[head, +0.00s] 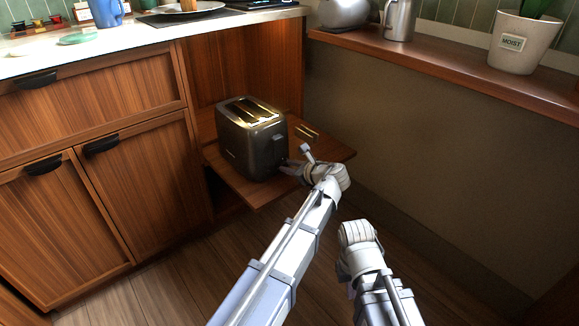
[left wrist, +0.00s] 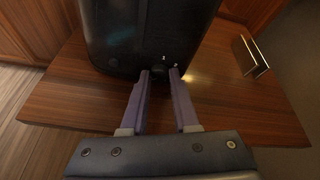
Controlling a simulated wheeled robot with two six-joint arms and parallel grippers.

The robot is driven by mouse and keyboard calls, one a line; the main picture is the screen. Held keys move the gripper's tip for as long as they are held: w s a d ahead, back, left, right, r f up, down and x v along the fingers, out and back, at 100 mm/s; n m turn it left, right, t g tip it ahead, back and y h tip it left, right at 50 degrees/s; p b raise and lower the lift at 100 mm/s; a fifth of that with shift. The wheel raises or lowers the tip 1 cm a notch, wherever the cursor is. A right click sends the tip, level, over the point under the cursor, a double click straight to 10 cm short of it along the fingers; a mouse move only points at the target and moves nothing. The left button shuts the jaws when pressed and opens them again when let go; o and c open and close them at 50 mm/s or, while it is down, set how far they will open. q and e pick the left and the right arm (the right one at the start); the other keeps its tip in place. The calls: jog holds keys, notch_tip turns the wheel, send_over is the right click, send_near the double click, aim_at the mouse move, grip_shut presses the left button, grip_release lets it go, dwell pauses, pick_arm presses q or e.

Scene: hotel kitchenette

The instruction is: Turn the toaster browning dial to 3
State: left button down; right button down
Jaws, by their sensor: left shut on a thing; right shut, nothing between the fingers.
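The toaster (head: 252,142) is dark metal with two glowing slots on top and stands on a pull-out wooden shelf. Its front also fills the top of the left wrist view (left wrist: 140,35). The small black browning dial (left wrist: 159,71) is low on that face, with tiny pale marks beside it too small to read. My left gripper (head: 285,167) is at the toaster's lower right side. In the left wrist view its two fingers (left wrist: 160,75) are shut on the dial, one on each side. My right gripper (head: 357,232) is apart from the toaster, shut and empty; its fingertips are hard to see.
A counter (head: 120,48) over cabinets is at left. A ledge at right holds a potted plant (head: 518,42) and a metal jug (head: 399,20).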

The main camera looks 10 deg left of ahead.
pick_arm(q)
jog(key=shift+n, duration=0.3)
dwell(0.4)
jog(key=c, duration=0.7)
grip_release()
jog(key=shift+s, duration=0.1)
